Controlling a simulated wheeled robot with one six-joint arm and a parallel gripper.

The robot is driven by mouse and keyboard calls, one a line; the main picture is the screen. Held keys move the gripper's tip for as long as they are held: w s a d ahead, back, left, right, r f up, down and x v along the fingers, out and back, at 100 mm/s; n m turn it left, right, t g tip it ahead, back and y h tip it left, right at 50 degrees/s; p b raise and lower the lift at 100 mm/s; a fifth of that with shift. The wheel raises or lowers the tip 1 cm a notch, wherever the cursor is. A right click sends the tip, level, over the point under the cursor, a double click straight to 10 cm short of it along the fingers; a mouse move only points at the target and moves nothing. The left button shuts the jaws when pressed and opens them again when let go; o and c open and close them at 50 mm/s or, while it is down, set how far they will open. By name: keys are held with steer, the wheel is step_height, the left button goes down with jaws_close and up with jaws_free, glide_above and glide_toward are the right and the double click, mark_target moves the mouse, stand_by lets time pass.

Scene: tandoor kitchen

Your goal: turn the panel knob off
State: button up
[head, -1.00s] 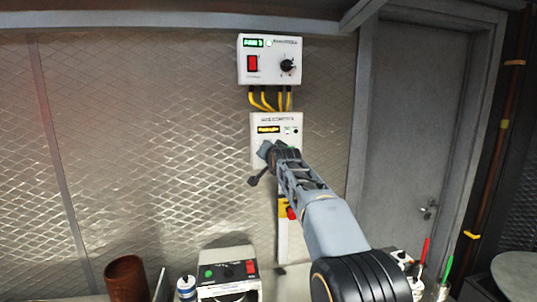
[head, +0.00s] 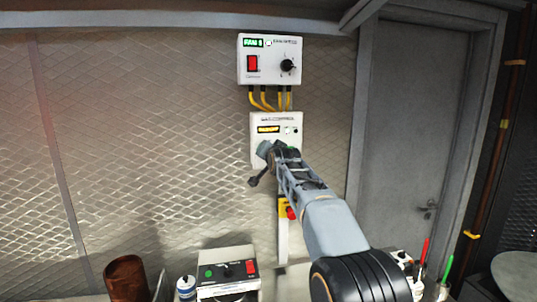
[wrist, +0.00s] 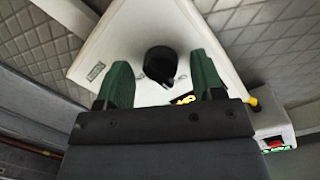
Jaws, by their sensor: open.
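The white gas control panel (head: 258,121) hangs on the quilted metal wall, with a small lit yellow display whose lettering I cannot read surely. My gripper (head: 272,150) is at the panel's lower part and hides the knob in the head view. In the wrist view the panel (wrist: 118,45) looks tilted, with a round black knob (wrist: 159,62) on its face. My gripper (wrist: 160,75) is open, with one green finger on each side of the knob and gaps between them and it. Whether the fingers touch the panel face, I cannot tell.
A fan control box (head: 268,46) with a red switch and black knob is above, joined by yellow cables (head: 270,98). A yellow and red switch (head: 288,209) is below the panel. A counter device (head: 228,268), brown pot (head: 127,278) and can (head: 185,287) stand lower left.

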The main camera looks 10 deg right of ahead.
steer(key=shift+s, duration=0.1)
steer(key=s+r+b, duration=0.1)
steer(key=s+b, duration=0.5)
steer(key=s, duration=0.7)
steer(key=shift+s+r+b, duration=0.25)
steer(key=shift+r+b, duration=0.1)
